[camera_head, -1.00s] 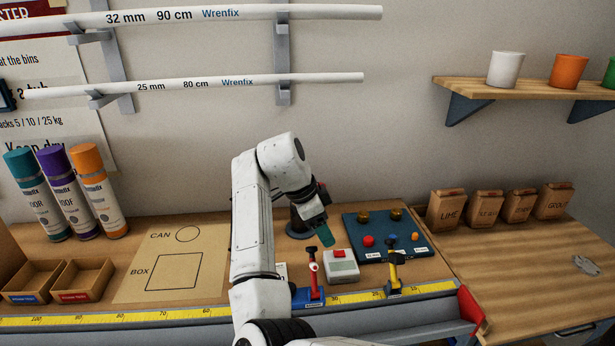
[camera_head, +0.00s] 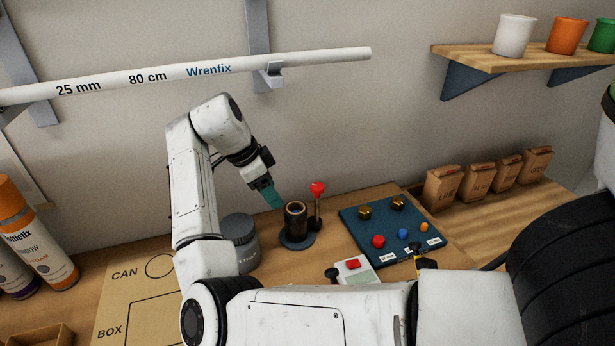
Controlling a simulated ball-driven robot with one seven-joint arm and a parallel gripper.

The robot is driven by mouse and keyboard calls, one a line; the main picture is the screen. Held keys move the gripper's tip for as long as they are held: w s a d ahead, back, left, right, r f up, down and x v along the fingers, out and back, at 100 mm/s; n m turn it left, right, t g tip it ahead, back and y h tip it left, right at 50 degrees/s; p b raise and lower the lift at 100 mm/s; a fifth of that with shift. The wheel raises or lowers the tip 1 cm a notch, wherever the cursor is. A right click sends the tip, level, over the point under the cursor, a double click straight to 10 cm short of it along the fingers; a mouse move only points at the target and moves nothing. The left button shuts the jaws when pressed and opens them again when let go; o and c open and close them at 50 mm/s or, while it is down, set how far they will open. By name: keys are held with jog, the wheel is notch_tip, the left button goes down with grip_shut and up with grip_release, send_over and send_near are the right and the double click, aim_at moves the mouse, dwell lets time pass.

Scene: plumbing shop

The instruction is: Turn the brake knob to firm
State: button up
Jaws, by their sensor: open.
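My gripper (camera_head: 269,193), with teal fingers, is open and empty at the end of my white arm. It points down and to the right, just above and left of a dark upright cylinder (camera_head: 295,222) with a copper-coloured rim on a round base. A lever with a red ball top (camera_head: 318,188) stands just right of that cylinder. A dark blue panel (camera_head: 352,222) farther right carries two brass pieces (camera_head: 398,202) and red, blue and orange knobs or buttons (camera_head: 378,242). I cannot tell which part is the brake knob; no "firm" mark is readable.
A grey lidded jar (camera_head: 240,240) stands left of the cylinder. A white box with a red button (camera_head: 353,268) is in front, partly behind my arm. Paper bags (camera_head: 443,187) line the back right. A white pipe (camera_head: 140,83) hangs on the wall above.

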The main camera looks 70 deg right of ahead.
aim_at(317, 186)
jog(key=s+d+p, duration=0.1)
jog(key=s+d, duration=0.2)
jog(key=s, duration=0.1)
jog(key=s+d+p, duration=0.1)
jog(key=s+d, duration=0.2)
jog(key=d, duration=0.1)
jog(key=shift+s+r+p, duration=0.1)
jog(key=shift+s+p, duration=0.2)
jog(key=shift+s, duration=0.1)
jog(key=shift+s+d, duration=0.15)
jog(key=shift+s, duration=0.05)
jog(key=shift+s+d+f+p, duration=0.1)
jog(key=shift+f+p, duration=0.2)
jog(key=shift+f, duration=0.35)
jog(key=c, duration=1)
